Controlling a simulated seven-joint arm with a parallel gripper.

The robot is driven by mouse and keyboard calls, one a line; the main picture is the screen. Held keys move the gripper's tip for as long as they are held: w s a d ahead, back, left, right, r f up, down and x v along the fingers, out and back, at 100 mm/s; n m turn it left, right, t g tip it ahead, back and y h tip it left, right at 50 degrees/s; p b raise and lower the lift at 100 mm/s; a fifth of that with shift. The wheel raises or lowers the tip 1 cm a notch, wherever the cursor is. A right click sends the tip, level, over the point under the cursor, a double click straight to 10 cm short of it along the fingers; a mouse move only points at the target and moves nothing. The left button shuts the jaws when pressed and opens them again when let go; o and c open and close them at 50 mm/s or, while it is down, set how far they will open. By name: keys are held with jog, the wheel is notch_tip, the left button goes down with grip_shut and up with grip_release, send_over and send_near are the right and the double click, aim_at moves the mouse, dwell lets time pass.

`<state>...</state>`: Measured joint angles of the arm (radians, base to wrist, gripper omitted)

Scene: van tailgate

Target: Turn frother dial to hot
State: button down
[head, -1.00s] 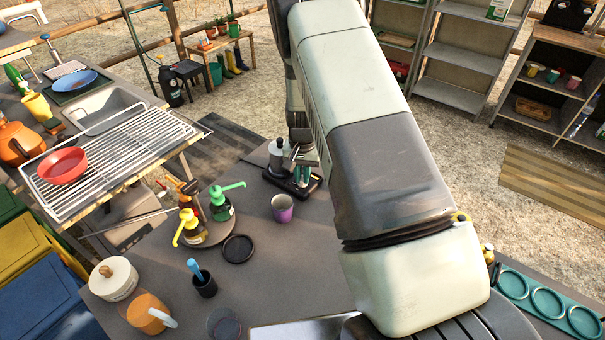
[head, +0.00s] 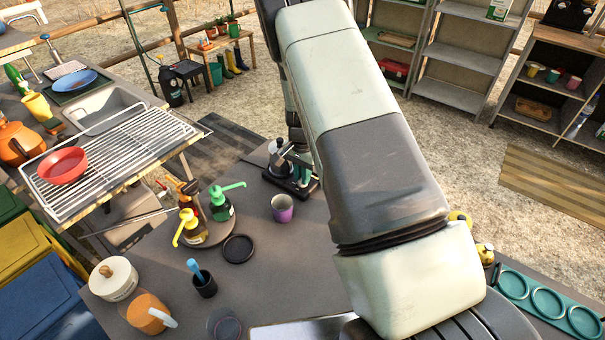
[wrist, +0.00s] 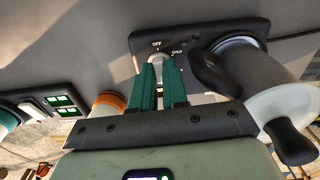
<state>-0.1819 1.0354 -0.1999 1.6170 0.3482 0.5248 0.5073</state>
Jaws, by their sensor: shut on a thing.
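The dial's pointer is not clear, and a hot mark cannot be read. The frother's jug (wrist: 246,62), with a black handle, stands close to the right of the fingers. In the head view the green fingers also show at the base.
A purple cup (head: 282,208) stands just in front of the frother. Yellow (head: 192,229) and green (head: 221,205) pump bottles stand to the left, near a black round coaster (head: 237,248). The tabletop between the cup and the coaster is clear.

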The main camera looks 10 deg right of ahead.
jog(key=c, duration=1.1)
grip_release()
jog(key=shift+c, duration=0.2)
